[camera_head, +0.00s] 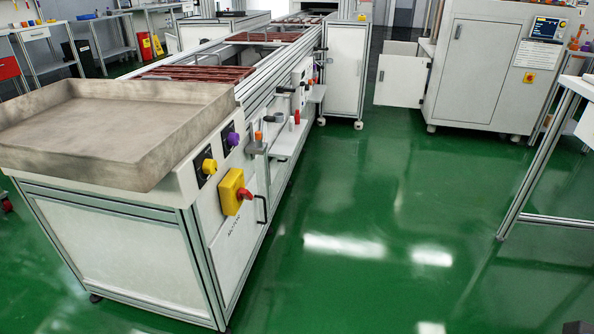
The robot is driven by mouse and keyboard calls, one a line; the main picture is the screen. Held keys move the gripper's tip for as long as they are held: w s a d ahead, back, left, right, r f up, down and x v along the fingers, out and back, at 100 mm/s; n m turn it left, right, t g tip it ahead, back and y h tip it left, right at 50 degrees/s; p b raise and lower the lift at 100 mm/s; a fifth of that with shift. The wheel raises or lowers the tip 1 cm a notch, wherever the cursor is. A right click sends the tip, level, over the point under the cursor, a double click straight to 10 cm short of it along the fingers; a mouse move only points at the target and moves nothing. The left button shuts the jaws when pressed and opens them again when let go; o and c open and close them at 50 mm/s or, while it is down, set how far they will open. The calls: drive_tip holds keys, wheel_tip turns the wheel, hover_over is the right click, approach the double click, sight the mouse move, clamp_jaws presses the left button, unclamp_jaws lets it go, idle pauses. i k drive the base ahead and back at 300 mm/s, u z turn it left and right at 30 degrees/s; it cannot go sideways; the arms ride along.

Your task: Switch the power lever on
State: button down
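A yellow switch box (232,191) is mounted on the side panel at the near end of the white conveyor (110,238). A red lever (244,194) sticks out from its face, toward the right. Its exact setting is too small to tell. A black handle (263,209) is on the panel just right of the box. A yellow knob (209,166) and a purple knob (233,139) sit above the box on dark plates. My gripper is not recognizable in view, so its state is hidden.
A large beige tray (190,158) tops the conveyor's near end and overhangs the side panel. A small side shelf (290,143) juts out farther along. Open green floor (370,210) lies right of the conveyor. A white-topped table (560,218) stands right, and a white cabinet (478,75) stands behind.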

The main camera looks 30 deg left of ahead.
sight(243, 193)
drive_tip(key=u, duration=0.05)
drive_tip(key=i, duration=0.75)
drive_tip(key=u, duration=1.05)
drive_tip(key=i, duration=0.65)
drive_tip(key=u, duration=0.75)
